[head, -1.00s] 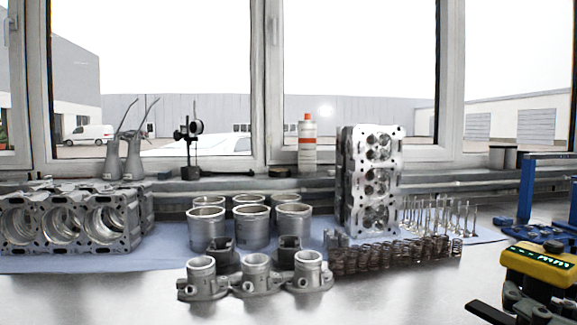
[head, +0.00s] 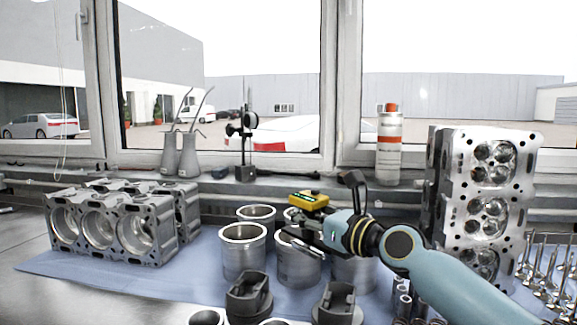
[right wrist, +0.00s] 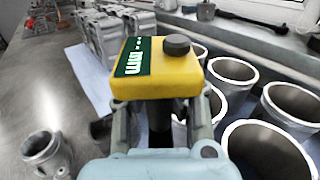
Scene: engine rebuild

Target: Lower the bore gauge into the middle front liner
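The bore gauge (head: 308,201) has a yellow body with a green display and a black knob. It also shows in the right wrist view (right wrist: 158,72). My right gripper (head: 302,238) is shut on it, with fingers on both sides of its dark stem in the right wrist view (right wrist: 160,118). In the head view the gauge is over the middle front liner (head: 297,268), a silver open-topped cylinder whose rim is partly covered by the gripper. The lower end of the stem is hidden, so I cannot tell whether it is inside the bore. My left gripper is out of view.
Other liners stand close around, including the left front one (head: 243,255) and the right front one (head: 353,274), partly behind my arm. Dark parts (head: 249,297) stand in front. An engine block (head: 115,228) is left and a cylinder head (head: 480,205) right.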

